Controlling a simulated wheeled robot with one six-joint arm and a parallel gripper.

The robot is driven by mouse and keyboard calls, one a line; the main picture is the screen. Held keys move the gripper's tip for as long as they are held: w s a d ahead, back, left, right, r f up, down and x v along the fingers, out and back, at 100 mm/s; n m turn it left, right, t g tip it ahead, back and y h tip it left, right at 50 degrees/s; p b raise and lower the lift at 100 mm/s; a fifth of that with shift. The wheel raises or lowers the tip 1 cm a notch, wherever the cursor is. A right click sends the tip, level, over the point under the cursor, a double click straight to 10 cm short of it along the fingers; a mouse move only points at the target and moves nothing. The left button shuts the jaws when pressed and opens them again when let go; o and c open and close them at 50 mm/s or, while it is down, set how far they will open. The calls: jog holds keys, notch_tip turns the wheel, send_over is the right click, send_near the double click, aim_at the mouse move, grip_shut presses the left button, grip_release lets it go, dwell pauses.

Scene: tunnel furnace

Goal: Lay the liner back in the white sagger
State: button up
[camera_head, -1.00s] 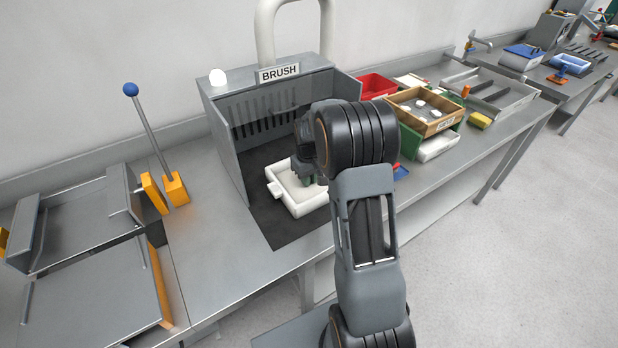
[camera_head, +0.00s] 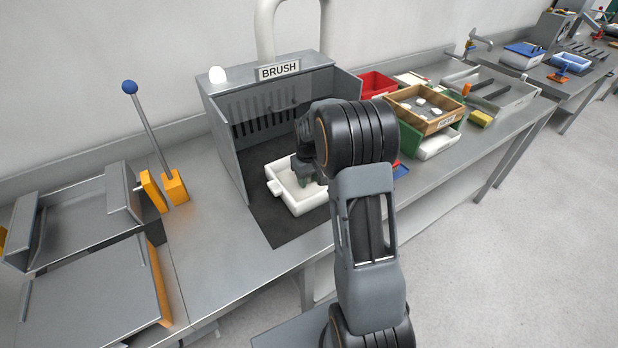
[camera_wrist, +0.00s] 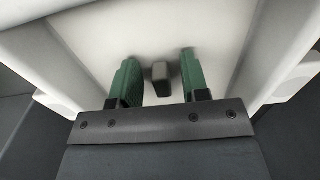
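The white sagger (camera_head: 275,186) sits on the dark mat inside the brush booth; its right part is hidden behind my arm. My gripper (camera_head: 305,182) points down into it. In the wrist view my gripper (camera_wrist: 158,80) has its two green fingers apart, one on each side of a small grey knob (camera_wrist: 160,72), with gaps on both sides. The knob stands against a pale flat surface between the sagger's walls. I cannot tell whether that surface is the liner or the sagger floor.
The booth (camera_head: 229,150) has side walls close around the mat. A blue-knobbed lever (camera_head: 150,130) stands to the left. A wooden tray (camera_head: 431,128) with white pieces and a red bin (camera_head: 376,84) are to the right. The bench in front of the lever is clear.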

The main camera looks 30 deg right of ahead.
jog(key=shift+o, duration=0.2)
notch_tip(320, 180, up, 14)
dwell(0.6)
jog(key=shift+w, duration=0.1)
jog(key=s+a+t, duration=0.1)
jog(key=s+a, duration=0.2)
jog(key=s, duration=0.4)
jog(key=s+a+m+t, duration=0.1)
jog(key=s+a, duration=0.3)
jog(key=s, duration=0.3)
jog(key=s+a+f+t, duration=0.1)
jog(key=s+a, duration=0.2)
jog(key=s, duration=0.4)
jog(key=shift+a+t, duration=0.3)
jog(key=shift+a, duration=0.1)
